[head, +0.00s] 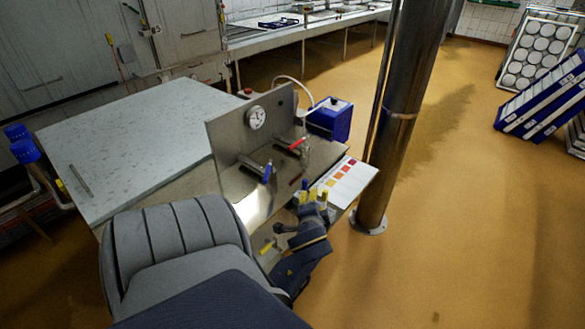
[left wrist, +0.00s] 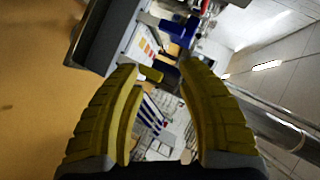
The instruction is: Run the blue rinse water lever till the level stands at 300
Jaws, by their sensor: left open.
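The blue lever (head: 267,172) sticks out from the front of an upright steel panel (head: 228,140) in the head view. A red-handled lever (head: 297,144) is beside it to the right. A round dial (head: 256,117) is above them; its reading is too small to tell. No 300 mark can be made out. My left gripper (head: 314,196) is right of and below the blue lever, apart from it, by the colour chart (head: 345,180). Its yellow fingers (left wrist: 160,105) stand apart in the left wrist view, with nothing held between them. My right gripper is not in view.
A blue box (head: 330,119) stands behind the chart. A steel post (head: 395,125) rises at the right. A pale-topped block (head: 140,140) is at the left. Racks of round moulds (head: 540,50) stand far right. The yellow floor (head: 460,230) is clear on the right.

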